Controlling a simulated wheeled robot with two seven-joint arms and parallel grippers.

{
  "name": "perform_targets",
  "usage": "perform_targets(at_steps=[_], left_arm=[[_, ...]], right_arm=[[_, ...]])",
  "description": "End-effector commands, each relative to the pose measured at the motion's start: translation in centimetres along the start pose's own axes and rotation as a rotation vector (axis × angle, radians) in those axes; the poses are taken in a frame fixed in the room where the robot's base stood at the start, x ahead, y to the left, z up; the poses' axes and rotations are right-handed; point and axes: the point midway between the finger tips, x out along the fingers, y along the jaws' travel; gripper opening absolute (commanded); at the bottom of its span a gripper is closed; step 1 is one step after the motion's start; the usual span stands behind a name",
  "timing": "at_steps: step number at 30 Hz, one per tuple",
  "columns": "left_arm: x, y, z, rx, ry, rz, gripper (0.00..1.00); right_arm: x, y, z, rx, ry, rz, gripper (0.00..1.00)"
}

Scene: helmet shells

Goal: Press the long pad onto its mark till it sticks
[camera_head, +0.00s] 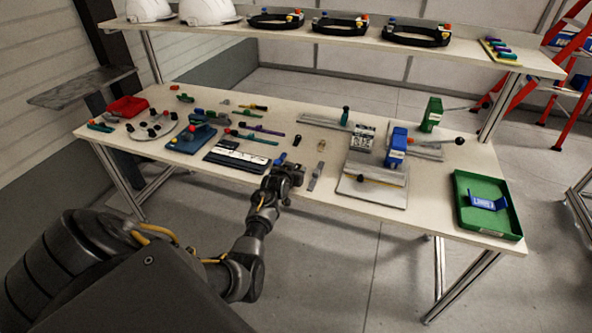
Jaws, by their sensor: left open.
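My left gripper (290,170) is open at the front edge of the white workbench (335,205). It is just right of a dark board with a white strip (238,156) that carries small dark marks. A thin grey strip-like piece (315,177) lies just right of the gripper. Long thin pieces in purple (266,130) and teal (256,138) lie behind the board. I cannot tell which piece is the long pad or where its mark is. Nothing shows clearly between the fingers. My right gripper is not in view.
A grey plate fixture with a blue block (397,146) and a lever stands right of centre. A green tray (463,217) holds a blue part at the right end. A red bin (127,107) is at the left. The upper shelf (330,36) bears white helmets and dark rings.

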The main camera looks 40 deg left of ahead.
Motion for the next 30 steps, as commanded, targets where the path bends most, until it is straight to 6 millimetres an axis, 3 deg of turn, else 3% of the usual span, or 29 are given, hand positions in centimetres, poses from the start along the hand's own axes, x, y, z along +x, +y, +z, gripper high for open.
perform_targets(at_steps=[7,17,30], left_arm=[[0.08,0.0,0.03,0.0,-0.001,0.0,0.44],[0.07,-0.01,0.02,0.001,-0.001,0.0,0.01],[-0.27,-0.01,-0.9,0.002,0.0,0.0,0.0]], right_arm=[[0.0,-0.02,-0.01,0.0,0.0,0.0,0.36],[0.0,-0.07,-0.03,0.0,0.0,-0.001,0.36],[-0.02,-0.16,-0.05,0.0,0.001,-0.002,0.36]])
